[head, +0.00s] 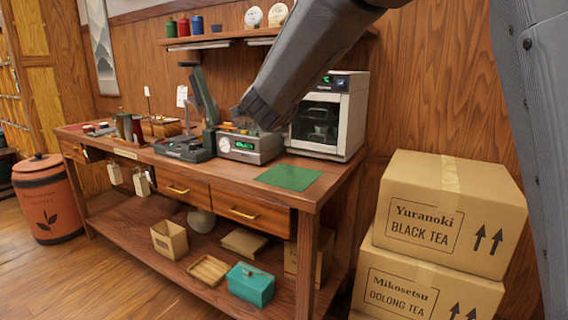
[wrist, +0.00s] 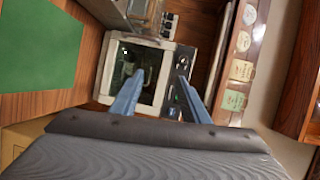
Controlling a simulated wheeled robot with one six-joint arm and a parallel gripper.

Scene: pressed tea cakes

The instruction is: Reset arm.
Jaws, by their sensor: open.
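My arm reaches down from the top right in the head view, over the wooden workbench (head: 230,164). My gripper shows in the wrist view (wrist: 158,85) with its two blue-grey fingers spread apart and nothing between them. Beyond the fingers in that view is the white oven-like machine (wrist: 112,68) with a dark glass door. In the head view the machine (head: 345,120) stands at the back right of the bench. The gripper's fingertips are hidden in the head view.
A green mat (head: 289,177) lies clear at the bench's right front. A silver device with a green display (head: 250,147) stands left of the machine. Stacked tea cartons (head: 450,210) stand on the floor at right. A wall shelf (head: 230,38) holds canisters and round cakes.

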